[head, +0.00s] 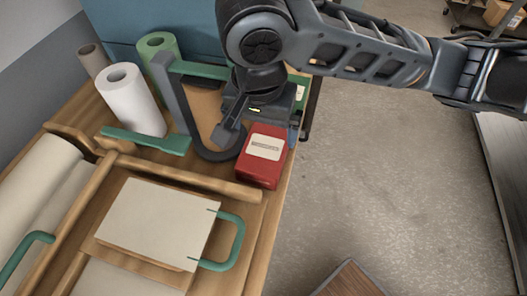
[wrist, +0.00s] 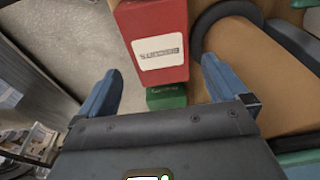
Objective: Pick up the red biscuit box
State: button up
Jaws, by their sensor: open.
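The red biscuit box (head: 262,172) stands at the right edge of the wooden bench in the head view, with a pale label on its face. In the wrist view the red box (wrist: 158,15) fills the top middle. My gripper (wrist: 162,66) is open and empty there, its blue fingers spread to either side of the box's near end. I cannot tell how much height separates them.
A green box (wrist: 166,98) lies beyond the red box, between my fingers in the wrist view. A dark curved bar (head: 213,156) stands close on the box's left. A white roll (head: 130,98) and green roll (head: 157,43) stand further left. Bare floor (head: 385,170) lies right.

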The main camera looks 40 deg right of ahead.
aim_at(265, 147)
jog(key=f, duration=0.4)
jog(key=f+b, duration=0.1)
jog(key=f, duration=0.1)
jog(key=shift+w+d+f, duration=0.2)
jog(key=shift+d+f, duration=0.2)
jog(key=c, duration=0.8)
jog(key=shift+r, duration=0.15)
